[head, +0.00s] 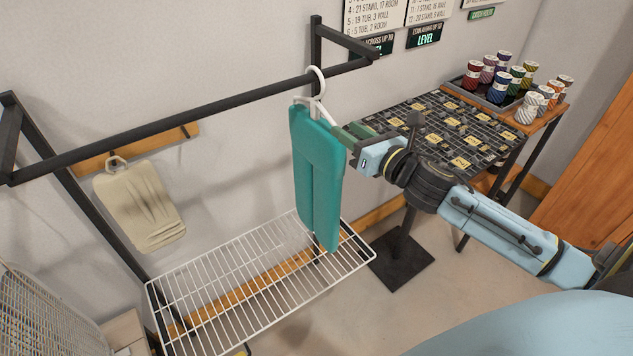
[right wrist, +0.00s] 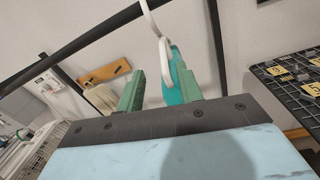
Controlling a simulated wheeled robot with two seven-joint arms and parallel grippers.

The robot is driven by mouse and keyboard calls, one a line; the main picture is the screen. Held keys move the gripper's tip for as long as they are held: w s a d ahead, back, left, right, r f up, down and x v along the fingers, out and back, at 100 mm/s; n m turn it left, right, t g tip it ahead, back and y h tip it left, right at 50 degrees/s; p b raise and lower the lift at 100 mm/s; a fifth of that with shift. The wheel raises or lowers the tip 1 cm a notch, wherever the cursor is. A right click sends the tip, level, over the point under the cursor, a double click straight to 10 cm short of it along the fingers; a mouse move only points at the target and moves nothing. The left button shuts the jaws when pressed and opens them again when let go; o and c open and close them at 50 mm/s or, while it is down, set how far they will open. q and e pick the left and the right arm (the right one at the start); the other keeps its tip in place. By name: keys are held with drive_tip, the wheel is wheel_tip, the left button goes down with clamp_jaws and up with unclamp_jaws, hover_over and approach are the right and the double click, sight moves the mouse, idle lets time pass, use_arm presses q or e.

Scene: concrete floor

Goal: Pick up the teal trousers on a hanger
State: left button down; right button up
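The teal trousers (head: 318,175) hang folded over a white hanger (head: 318,100), whose hook is over the black rail (head: 200,122). My right gripper (head: 346,135) is at the upper right edge of the trousers in the head view. In the right wrist view its green fingers (right wrist: 155,85) stand apart. The white hanger (right wrist: 151,22) and a strip of teal trousers (right wrist: 174,92) show between or just beyond them, the teal close to the right finger. I cannot tell whether a finger touches them. My left gripper is out of view.
A white wire shelf (head: 250,285) is below the trousers. A beige item (head: 140,203) hangs on a wall board at left. A wire basket (head: 40,315) is lower left.

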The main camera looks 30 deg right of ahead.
sight(327, 113)
drive_tip(key=shift+w+a, duration=0.15)
drive_tip(key=shift+w, duration=1.35)
drive_tip(key=shift+w+a+p, duration=0.15)
drive_tip(key=shift+w+p, duration=0.55)
drive_tip(key=shift+w, duration=1.9)
clamp_jaws()
drive_tip(key=shift+r, duration=0.15)
